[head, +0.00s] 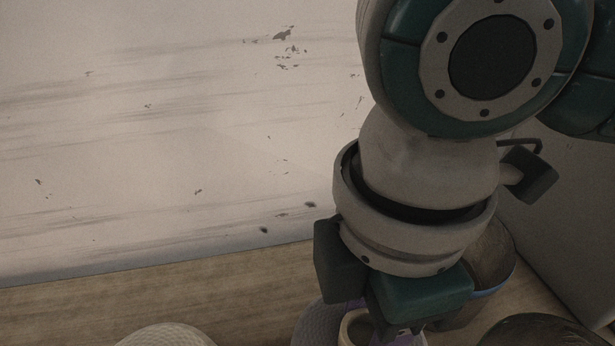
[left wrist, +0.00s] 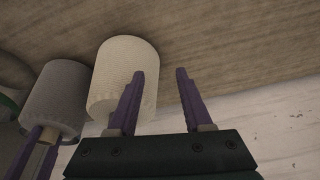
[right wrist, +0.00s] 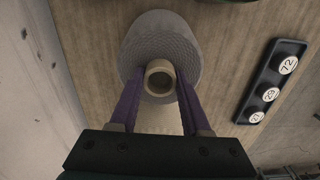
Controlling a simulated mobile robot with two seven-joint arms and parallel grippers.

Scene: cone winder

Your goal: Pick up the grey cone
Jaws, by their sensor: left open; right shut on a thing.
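The grey cone (right wrist: 158,35), a ribbed yarn cone with a tan tube end, sits between the two purple fingers of my right gripper (right wrist: 158,78), which is shut on it at the tube end. In the head view the grey cone (head: 313,322) is partly hidden by my right gripper and cut by the bottom edge. The left wrist view also shows the grey cone (left wrist: 58,92) with my right fingers at its tube. My left gripper (left wrist: 160,73) is open and empty; one finger overlaps a cream cone (left wrist: 118,70) in that picture, and contact cannot be told.
The cream cone (head: 165,337) shows at the bottom of the head view, left of the grey one. A blue-rimmed bowl (head: 496,262) is behind my right wrist. A black tray (right wrist: 262,88) with numbered discs lies right of the grey cone. Bare wood (head: 120,298) runs along the wall.

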